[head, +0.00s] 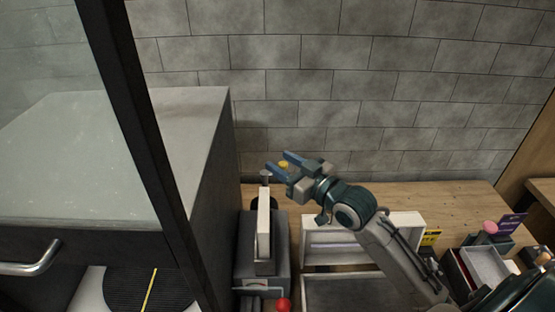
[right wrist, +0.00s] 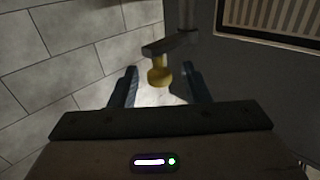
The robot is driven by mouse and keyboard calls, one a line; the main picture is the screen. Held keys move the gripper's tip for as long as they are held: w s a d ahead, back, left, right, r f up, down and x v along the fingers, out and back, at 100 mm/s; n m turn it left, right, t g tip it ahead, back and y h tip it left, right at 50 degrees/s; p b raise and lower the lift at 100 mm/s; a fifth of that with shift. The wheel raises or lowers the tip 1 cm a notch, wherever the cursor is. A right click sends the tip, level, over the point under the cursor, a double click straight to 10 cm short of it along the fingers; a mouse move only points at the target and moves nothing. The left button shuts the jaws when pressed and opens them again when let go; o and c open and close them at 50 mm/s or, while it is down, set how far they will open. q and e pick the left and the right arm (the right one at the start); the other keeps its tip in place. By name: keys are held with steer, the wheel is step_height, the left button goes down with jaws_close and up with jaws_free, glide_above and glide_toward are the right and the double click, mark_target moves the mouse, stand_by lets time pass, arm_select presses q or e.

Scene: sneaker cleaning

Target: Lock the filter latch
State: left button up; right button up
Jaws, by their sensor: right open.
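The latch shows as a yellow knob (right wrist: 159,75) on a grey lever (right wrist: 170,43) in the right wrist view. The knob is also a small yellow spot in the head view (head: 284,164). My right gripper (head: 277,160) is open, and its blue fingers stand on either side of the knob. In the right wrist view the gripper (right wrist: 160,85) shows gaps between the knob and both fingers. The lever is beside a dark grey housing (right wrist: 220,65) with a slatted filter panel (right wrist: 275,18). My left gripper is out of view.
A grey machine (head: 280,235) with a pale upright panel (head: 264,225) stands on the wooden bench (head: 455,197). A white open box (head: 405,222) and a compartment tray (head: 485,265) are to the right. A tall dark cabinet (head: 205,170) blocks the left. A tiled wall rises behind.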

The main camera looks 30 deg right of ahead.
steer(key=shift+x, duration=1.05)
